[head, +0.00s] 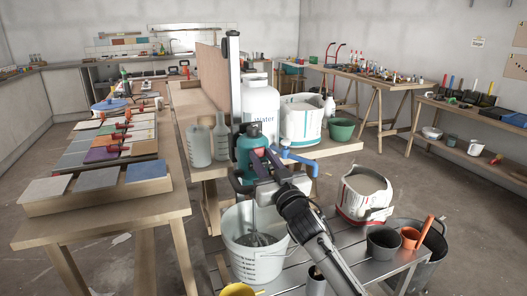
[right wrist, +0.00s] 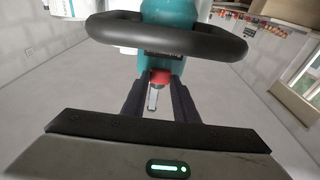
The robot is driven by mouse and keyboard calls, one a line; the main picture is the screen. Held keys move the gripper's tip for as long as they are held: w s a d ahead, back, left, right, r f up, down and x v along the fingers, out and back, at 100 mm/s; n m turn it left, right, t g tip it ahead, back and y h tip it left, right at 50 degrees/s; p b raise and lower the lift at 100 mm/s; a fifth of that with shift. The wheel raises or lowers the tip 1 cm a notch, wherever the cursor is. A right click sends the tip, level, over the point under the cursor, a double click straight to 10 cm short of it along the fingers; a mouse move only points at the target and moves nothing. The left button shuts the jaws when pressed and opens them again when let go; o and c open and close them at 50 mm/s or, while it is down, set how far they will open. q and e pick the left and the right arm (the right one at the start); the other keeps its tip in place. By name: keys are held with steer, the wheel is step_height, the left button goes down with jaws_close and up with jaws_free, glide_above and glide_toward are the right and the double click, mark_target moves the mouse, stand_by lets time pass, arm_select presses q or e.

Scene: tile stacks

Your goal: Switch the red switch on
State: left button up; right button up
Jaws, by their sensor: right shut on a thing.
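A teal power mixer (head: 249,144) hangs on an upright post (head: 234,80), with its whisk (head: 255,236) down in a white bucket (head: 256,262). In the right wrist view the teal mixer body (right wrist: 162,40) has a black bar handle (right wrist: 165,32) in front of it. The red switch (right wrist: 160,76) shows below the handle, between my right gripper's dark fingers (right wrist: 160,88). The fingers are shut on it; their exact contact is partly hidden. In the head view my right gripper (head: 262,162) is at the mixer. My left gripper is not in view.
An open bag (head: 362,194) stands behind. Tile stacks (head: 97,182) fill the left bench.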

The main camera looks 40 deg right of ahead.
steer(key=o, duration=1.1)
steer(key=shift+c, duration=0.2)
steer(key=v, duration=1)
steer(key=shift+b, duration=0.3)
steer(key=shift+s+f, duration=0.1)
steer(key=shift+s, duration=0.05)
steer(key=s+a+f+n+g+y, duration=0.1)
steer(key=s+a+f+g+y, duration=0.3)
steer(key=f, duration=0.6)
steer(key=s+a+f+n+g+h, duration=0.1)
steer(key=s+a+f, duration=0.45)
steer(key=f, duration=0.45)
steer(key=s+a+f+n+g+y, duration=0.2)
steer(key=s+a+f+g, duration=0.15)
steer(key=a+f, duration=0.4)
steer(key=s+a+f+g+y, duration=0.2)
steer(key=s+a+f, duration=0.3)
steer(key=s+f, duration=0.4)
steer(key=s, duration=0.2)
steer(key=shift+s+a+f+n, duration=0.15)
steer(key=shift+s+f+n, duration=0.05)
steer(key=shift+s+n, duration=0.2)
